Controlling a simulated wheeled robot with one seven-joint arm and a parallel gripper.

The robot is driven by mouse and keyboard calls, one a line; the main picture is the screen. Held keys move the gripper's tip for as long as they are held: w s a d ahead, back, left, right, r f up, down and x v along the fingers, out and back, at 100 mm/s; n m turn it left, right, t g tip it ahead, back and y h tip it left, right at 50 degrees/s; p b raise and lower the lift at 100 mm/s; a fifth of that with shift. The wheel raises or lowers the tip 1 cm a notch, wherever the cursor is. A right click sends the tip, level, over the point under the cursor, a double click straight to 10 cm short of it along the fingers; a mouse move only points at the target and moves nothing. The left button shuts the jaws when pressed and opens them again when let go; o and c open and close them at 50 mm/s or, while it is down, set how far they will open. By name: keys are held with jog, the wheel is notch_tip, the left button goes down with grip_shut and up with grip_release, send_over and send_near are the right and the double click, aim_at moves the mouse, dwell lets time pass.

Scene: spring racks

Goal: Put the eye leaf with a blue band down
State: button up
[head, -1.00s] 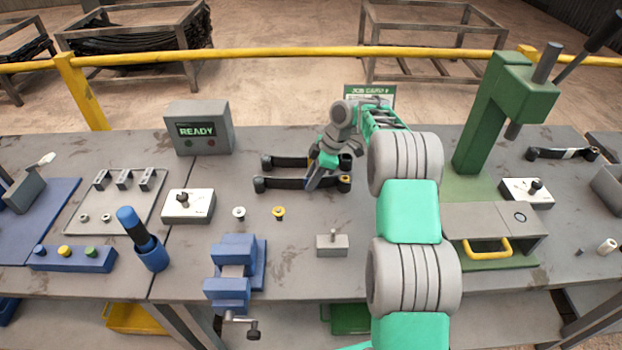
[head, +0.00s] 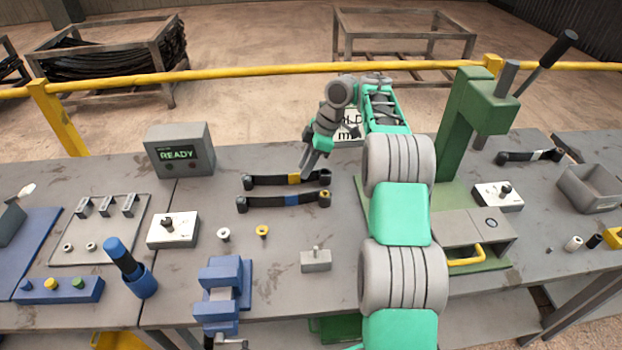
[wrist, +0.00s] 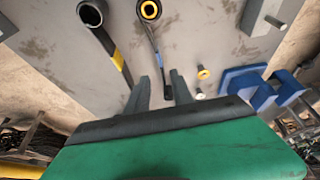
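The eye leaf with a blue band (head: 268,202) lies on the grey bench, a dark bar with a yellow bush in its right eye. Another eye leaf, with a yellow band (head: 268,181), lies just behind it, roughly parallel and apart. My gripper (head: 305,173) hangs over the leaves near the yellow-banded one. In the wrist view my gripper (wrist: 160,77) is open with nothing held between its fingers. The blue-banded leaf (wrist: 154,40) runs below and beyond the fingers there, its yellow bush at the top. The yellow-banded leaf (wrist: 106,42) lies to its left.
A blue vise (head: 222,288), a small grey block (head: 315,260) and two small bushes stand in front of the leaves. A green press (head: 458,140) stands to the right. A READY box (head: 179,150) is at back left. Bare bench lies left of the leaves.

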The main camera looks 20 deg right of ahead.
jog(key=s+a+r+m+t+h, duration=0.1)
jog(key=s+a+r+m+t, duration=0.1)
jog(key=s+a+r+m, duration=0.75)
jog(key=s+d+f+m+h, duration=0.1)
jog(key=s+d+m, duration=0.1)
jog(key=s, duration=0.8)
jog(key=s+d+f+m+t+h, duration=0.1)
jog(key=s+m, duration=0.3)
jog(key=s, duration=0.6)
jog(key=shift+s+d+f+t+h, duration=0.15)
jog(key=shift+d+t+h, duration=0.15)
jog(key=shift+d+h, duration=0.4)
jog(key=shift+m, duration=0.25)
